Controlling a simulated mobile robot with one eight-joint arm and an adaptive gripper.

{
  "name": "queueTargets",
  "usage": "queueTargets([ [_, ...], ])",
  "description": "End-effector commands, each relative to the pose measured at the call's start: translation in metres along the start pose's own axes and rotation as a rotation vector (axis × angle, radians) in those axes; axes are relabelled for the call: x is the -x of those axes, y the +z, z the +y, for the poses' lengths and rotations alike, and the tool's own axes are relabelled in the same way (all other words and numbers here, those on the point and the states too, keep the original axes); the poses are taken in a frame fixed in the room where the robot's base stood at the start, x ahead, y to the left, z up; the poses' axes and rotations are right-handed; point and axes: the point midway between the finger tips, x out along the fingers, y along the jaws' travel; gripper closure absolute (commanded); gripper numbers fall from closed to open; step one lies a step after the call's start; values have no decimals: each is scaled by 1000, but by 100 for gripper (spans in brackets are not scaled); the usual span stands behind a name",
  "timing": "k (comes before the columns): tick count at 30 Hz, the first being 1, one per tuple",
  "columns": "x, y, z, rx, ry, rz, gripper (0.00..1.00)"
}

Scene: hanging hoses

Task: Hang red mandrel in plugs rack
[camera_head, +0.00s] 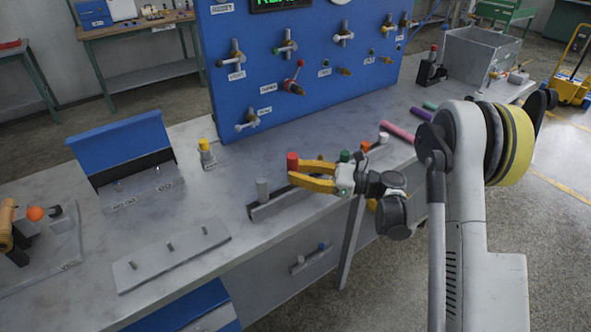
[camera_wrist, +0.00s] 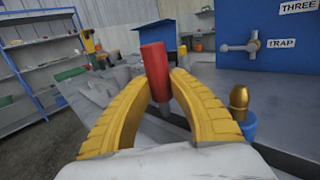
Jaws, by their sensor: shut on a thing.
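My gripper (camera_head: 312,175) has its two yellow fingers closed around the red mandrel (camera_head: 293,163). In the wrist view the mandrel (camera_wrist: 154,62) stands up between the fingertips (camera_wrist: 160,98), slightly tilted, its red end above them and a grey lower part below. A long low grey rack (camera_head: 272,207) on the bench lies under and beside my gripper, and I take it for the plugs rack. A grey cylinder (camera_head: 262,188) stands at its left end. A green-topped plug (camera_head: 345,156) shows behind the gripper. My gripper hides part of the rack, and whether the mandrel touches it is unclear.
A blue-backed holder (camera_head: 123,145) and a flat grey plate with pegs (camera_head: 170,257) are further left. Pink (camera_head: 397,131) and purple (camera_head: 421,114) cylinders lie to the right.

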Motion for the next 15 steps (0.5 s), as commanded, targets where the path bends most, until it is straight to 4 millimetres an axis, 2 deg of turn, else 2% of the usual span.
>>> queueTargets([
  [15, 1, -13, 0, 0, 0, 0, 100],
])
